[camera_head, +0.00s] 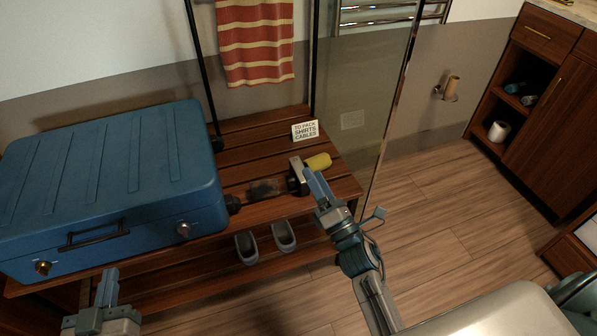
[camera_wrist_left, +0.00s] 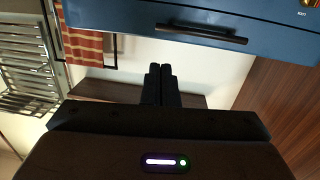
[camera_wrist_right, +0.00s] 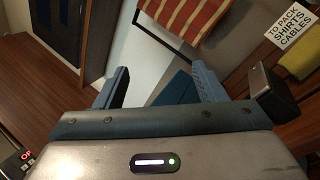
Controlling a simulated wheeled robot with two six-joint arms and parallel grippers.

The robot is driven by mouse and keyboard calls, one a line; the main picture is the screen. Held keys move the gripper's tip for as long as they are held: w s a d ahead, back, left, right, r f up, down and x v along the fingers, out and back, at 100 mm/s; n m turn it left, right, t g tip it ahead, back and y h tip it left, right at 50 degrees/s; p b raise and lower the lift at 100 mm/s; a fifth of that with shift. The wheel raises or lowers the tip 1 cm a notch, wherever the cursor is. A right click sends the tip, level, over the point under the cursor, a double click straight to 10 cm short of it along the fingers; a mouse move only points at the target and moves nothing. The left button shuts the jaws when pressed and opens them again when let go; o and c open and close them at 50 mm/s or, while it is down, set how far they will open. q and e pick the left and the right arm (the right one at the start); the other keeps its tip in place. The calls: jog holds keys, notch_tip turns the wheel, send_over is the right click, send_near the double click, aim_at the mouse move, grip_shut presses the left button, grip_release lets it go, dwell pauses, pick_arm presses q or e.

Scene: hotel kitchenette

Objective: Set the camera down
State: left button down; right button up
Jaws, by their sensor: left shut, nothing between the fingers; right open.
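A small black and silver box-shaped thing, which looks like the camera (camera_head: 297,177), stands on the slatted wooden bench (camera_head: 345,187), right of the blue suitcase. It also shows in the right wrist view (camera_wrist_right: 272,95), just outside the right-hand finger. My right gripper (camera_head: 316,188) is open with nothing between its fingers, close beside the camera; I cannot tell if they touch. My left gripper (camera_head: 108,288) is shut and empty, in front of the suitcase. Its closed fingers show in the left wrist view (camera_wrist_left: 161,85).
A large blue suitcase (camera_head: 110,175) covers the bench's left part. A yellow item (camera_head: 318,162), a dark brown item (camera_head: 265,188) and a packing card (camera_head: 305,131) are on the bench. Grey slippers (camera_head: 284,236) are below. A glass panel (camera_head: 365,90) stands behind. Floor at right is clear.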

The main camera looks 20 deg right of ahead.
notch_tip(320, 180, down, 6)
jog(key=w+n+g+h+p, duration=0.1)
jog(key=w+n+g+h, duration=0.15)
jog(key=n, duration=0.25)
jog(key=n+g+h+p, duration=0.1)
jog(key=n+g+h, duration=0.1)
jog(key=n, duration=0.2)
send_near(295, 172)
jog(key=w, duration=0.4)
jog(key=shift+w+d+r, duration=0.1)
jog(key=shift+w+r, duration=0.05)
jog(key=shift+w, duration=0.45)
jog(key=shift+w+f+b, duration=0.25)
jog(key=shift+w+b, duration=0.05)
jog(key=shift+w, duration=0.2)
jog(key=shift+w+f+b, duration=0.25)
jog(key=shift+w+f, duration=0.05)
jog(key=shift+w, duration=1.65)
pick_arm(q)
jog(key=s+d+f+g, duration=0.1)
jog(key=s+f+g, duration=0.5)
jog(key=f, duration=0.4)
jog(key=shift+s+d+f+n+g+h, duration=0.15)
jog(key=shift+s+f+n+g+h, duration=0.2)
jog(key=shift+s, duration=0.3)
